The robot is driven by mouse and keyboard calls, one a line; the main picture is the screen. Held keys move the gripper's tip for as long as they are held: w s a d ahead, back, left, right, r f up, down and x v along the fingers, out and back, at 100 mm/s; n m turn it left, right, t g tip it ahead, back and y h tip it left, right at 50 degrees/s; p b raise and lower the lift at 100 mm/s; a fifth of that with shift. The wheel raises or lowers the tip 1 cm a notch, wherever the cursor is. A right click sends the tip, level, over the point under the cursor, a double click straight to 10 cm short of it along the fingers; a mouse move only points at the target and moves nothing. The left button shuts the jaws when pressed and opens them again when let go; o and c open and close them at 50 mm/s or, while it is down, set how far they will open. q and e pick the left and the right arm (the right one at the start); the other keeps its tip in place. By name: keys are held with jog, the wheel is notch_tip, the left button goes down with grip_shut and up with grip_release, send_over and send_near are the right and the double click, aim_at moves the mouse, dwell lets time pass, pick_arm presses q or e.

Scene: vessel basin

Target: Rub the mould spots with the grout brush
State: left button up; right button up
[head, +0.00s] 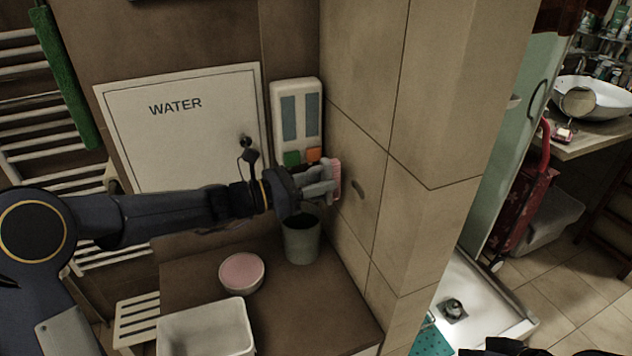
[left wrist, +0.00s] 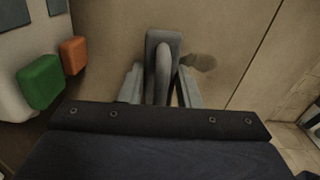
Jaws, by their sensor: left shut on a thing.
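My left gripper (head: 318,186) is shut on the grout brush (head: 335,178), which looks pinkish in the head view. In the left wrist view the brush (left wrist: 163,52) shows as a grey block with a raised handle between the fingers (left wrist: 161,88). The brush is at the tiled wall; whether it touches the tiles I cannot tell. A brownish mould spot (head: 358,189) is on the tiles just right of the brush. In the left wrist view the spot (left wrist: 201,62) is beside the brush's right edge. Any spot behind the brush is hidden. My right gripper's fingers are not seen.
Below the gripper a grey cup (head: 302,241), a round pink-topped dish (head: 241,272) and a white basin (head: 207,327) stand on a brown counter (head: 320,310). A dispenser (head: 297,110) with green and orange buttons hangs behind, next to the WATER panel (head: 185,140).

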pick_arm(q)
jog(key=shift+x, duration=1.05)
dwell(0.4)
